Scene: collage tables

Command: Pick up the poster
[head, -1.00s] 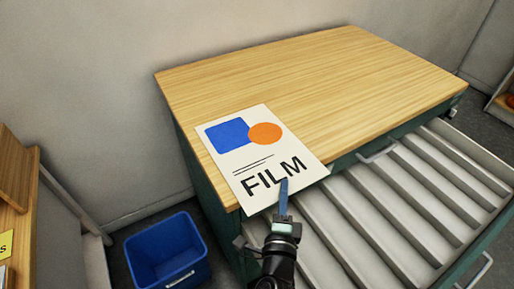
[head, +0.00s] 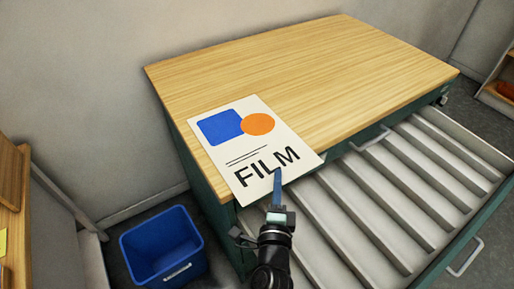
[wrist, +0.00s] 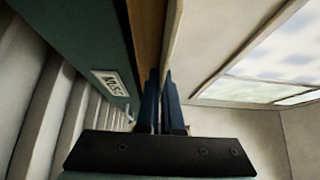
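The poster (head: 232,153) is a cream sheet with a blue square, an orange circle and the word FILM. In the head view it lies on the wooden tabletop, its lower edge jutting past the front edge. My gripper (head: 278,178) is at the middle of that lower edge, with one blue finger over the sheet and the other hidden. In the wrist view the two fingers of my gripper (wrist: 161,85) are almost together, one each side of a thin line. I take this as shut on the poster's edge, though the contact itself is hard to see.
The wooden-topped green cabinet (head: 330,70) is otherwise bare. An open drawer (head: 400,190) with pale dividers juts out below and to the right of my gripper. A blue bin (head: 162,247) stands on the floor at left. A wooden shelf (head: 14,180) is at far left.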

